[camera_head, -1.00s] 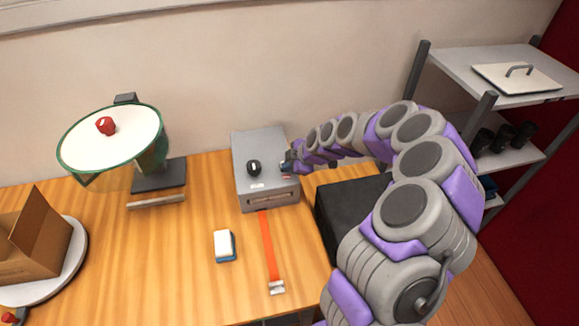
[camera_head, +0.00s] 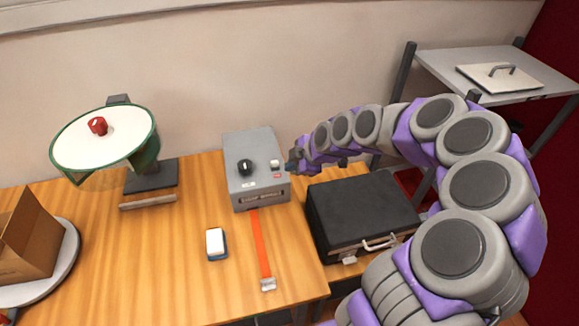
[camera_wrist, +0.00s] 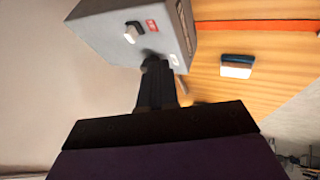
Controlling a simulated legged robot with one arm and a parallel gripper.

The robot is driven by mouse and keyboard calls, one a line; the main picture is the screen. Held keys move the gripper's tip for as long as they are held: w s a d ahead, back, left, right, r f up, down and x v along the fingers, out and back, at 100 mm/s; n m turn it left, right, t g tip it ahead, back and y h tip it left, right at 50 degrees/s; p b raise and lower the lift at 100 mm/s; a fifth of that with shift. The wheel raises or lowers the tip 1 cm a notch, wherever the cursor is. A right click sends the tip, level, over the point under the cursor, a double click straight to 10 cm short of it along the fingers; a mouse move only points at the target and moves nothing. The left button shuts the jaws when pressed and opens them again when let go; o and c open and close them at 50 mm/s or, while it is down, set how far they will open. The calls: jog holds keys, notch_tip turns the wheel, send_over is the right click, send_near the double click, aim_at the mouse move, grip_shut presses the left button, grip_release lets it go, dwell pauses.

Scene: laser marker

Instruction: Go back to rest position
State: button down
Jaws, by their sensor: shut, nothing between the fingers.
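My gripper (camera_head: 292,166) is shut and empty, just right of the grey laser marker box (camera_head: 238,182) and above the black case's level. It also shows in the wrist view (camera_wrist: 156,68), its fingers together and pointing toward the box. In that view the grey box (camera_wrist: 172,22) shows a white switch and a red label; it overlaps the fingertips, and I cannot tell whether they touch. A black knob (camera_head: 245,167) sits on top of the box in the head view. An orange strap (camera_head: 260,245) runs from the box's front along the table.
A black case (camera_head: 360,208) stands right of the box, below my arm. A white and blue block (camera_head: 216,243) lies on the wooden table (camera_head: 160,265). A round-topped green stand (camera_head: 110,150), a cardboard box (camera_head: 25,235) and a shelf (camera_head: 455,75) stand around it.

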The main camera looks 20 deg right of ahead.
jog(key=s+a+r+m+g, duration=0.1)
jog(key=s+a+r+m, duration=0.15)
jog(key=s, duration=0.35)
jog(key=s+a+r+m+g, duration=0.1)
jog(key=s+a+r+g, duration=0.15)
jog(key=s, duration=0.35)
jog(key=s+d+r+m+g+h, duration=0.1)
jog(key=s+m, duration=0.5)
jog(key=s, duration=0.7)
jog(key=s+d+r+m+g+h, duration=0.1)
jog(key=s+d+m+g+h, duration=0.2)
jog(key=s+m, duration=0.4)
jog(key=s, duration=0.6)
jog(key=shift+s+d+r+h, duration=0.2)
jog(key=shift+d+r+h, duration=0.1)
jog(key=shift+r, duration=0.1)
